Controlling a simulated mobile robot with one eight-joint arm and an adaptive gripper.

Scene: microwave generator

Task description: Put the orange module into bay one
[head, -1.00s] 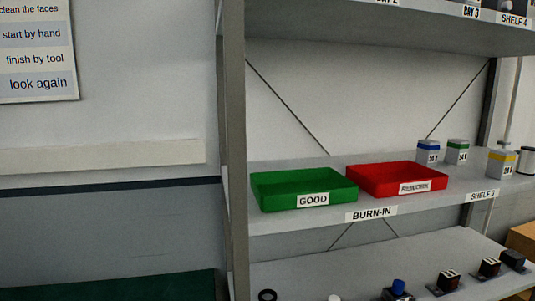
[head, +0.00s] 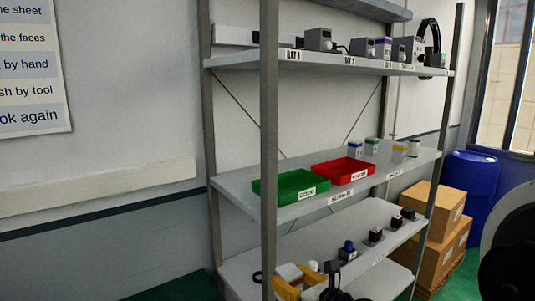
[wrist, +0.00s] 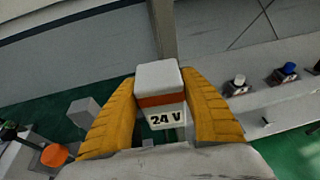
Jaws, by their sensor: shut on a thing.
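My gripper (wrist: 160,95) has yellow fingers and is shut on the orange module (wrist: 160,100), a white block with an orange band and a "24 V" label. In the head view the module (head: 289,271) and the gripper (head: 297,275) are low, in front of the rack's lower shelf. The "BAY 1" label (head: 293,55) is on the upper shelf's front edge, far above the gripper. The space above the label is partly hidden by the rack post, and I cannot tell whether it is empty.
The front post (head: 269,150) is an obstacle. A green tray (head: 290,188) and red tray (head: 343,172) sit on the middle shelf. Boxes (head: 437,207) and a blue drum (head: 470,175) are at right.

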